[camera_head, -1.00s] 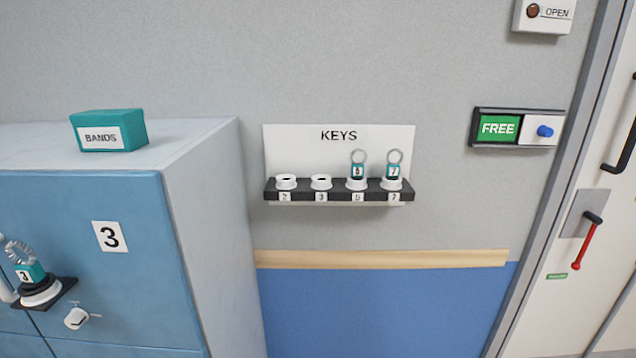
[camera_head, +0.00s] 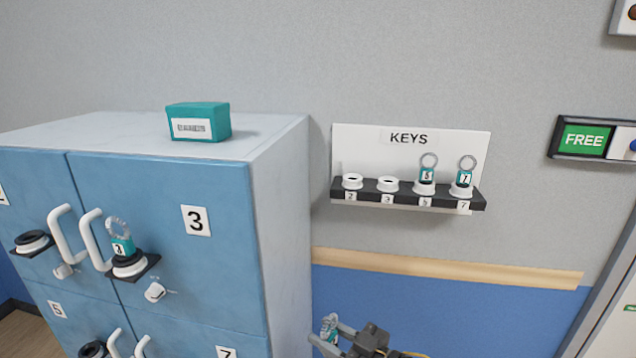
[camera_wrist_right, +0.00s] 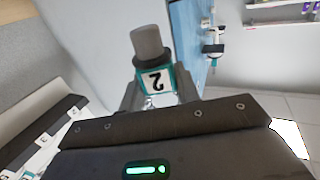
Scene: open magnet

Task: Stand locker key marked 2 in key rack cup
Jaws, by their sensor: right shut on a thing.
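My right gripper (camera_head: 338,335) shows at the bottom edge of the head view, shut on the locker key (camera_head: 328,329). In the right wrist view the key's teal and white tag (camera_wrist_right: 155,80) reads 2, upside down, with a dark collar and grey cylindrical end beyond it. The key rack (camera_head: 410,193) is on the wall, above and right of the gripper. Its cup marked 2 (camera_head: 352,181) is the leftmost and empty. The key is well apart from it. My left gripper is not in view.
Rack cup 3 (camera_head: 388,185) is empty. Keys stand in cups 5 (camera_head: 425,182) and 7 (camera_head: 462,184). Blue lockers (camera_head: 220,270) with protruding handles stand at left, key 3 (camera_head: 122,244) on one door. A wooden rail (camera_head: 440,268) runs below the rack.

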